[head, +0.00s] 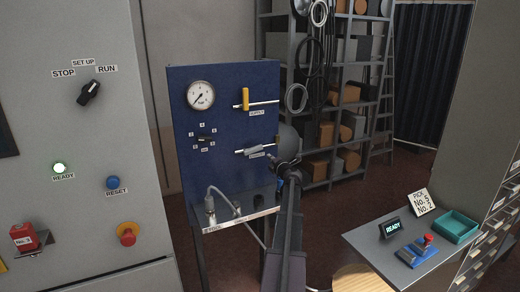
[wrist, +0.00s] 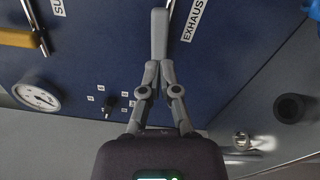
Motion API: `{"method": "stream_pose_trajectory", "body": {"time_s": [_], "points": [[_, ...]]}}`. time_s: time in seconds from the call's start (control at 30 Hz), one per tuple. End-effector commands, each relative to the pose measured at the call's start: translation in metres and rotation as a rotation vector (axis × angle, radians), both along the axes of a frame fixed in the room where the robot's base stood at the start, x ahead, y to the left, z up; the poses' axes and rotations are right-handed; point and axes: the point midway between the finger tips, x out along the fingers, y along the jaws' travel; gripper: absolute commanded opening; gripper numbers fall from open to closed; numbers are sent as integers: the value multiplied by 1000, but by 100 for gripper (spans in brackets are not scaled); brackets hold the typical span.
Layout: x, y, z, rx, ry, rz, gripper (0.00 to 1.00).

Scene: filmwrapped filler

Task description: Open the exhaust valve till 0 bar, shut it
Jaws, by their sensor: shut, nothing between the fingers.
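The blue panel (head: 220,125) carries a round pressure gauge (head: 201,96). Its needle seems to point to the lower left, but the figures are too small to read. My gripper (wrist: 159,35) is shut and empty, close in front of the panel beside the EXHAUST label (wrist: 192,20) in the wrist view. In the head view my arm hides much of it. Whether the fingertips touch the valve I cannot tell.
The supply valve (head: 245,99) has a yellow handle standing across its pipe. A small selector knob (head: 205,139) is below the gauge. A shelf (head: 315,184) under the panel bears a hose fitting (head: 210,210). A grey cabinet (head: 75,190) stands left, a side table (head: 375,240) right.

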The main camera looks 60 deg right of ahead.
Motion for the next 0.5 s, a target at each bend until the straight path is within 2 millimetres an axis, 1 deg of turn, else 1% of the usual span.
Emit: {"method": "stream_pose_trajectory", "body": {"time_s": [0.17,0.5], "points": [[1,2,6,-169,122,3,0],[6,6,17,-593,423,20,0]]}}
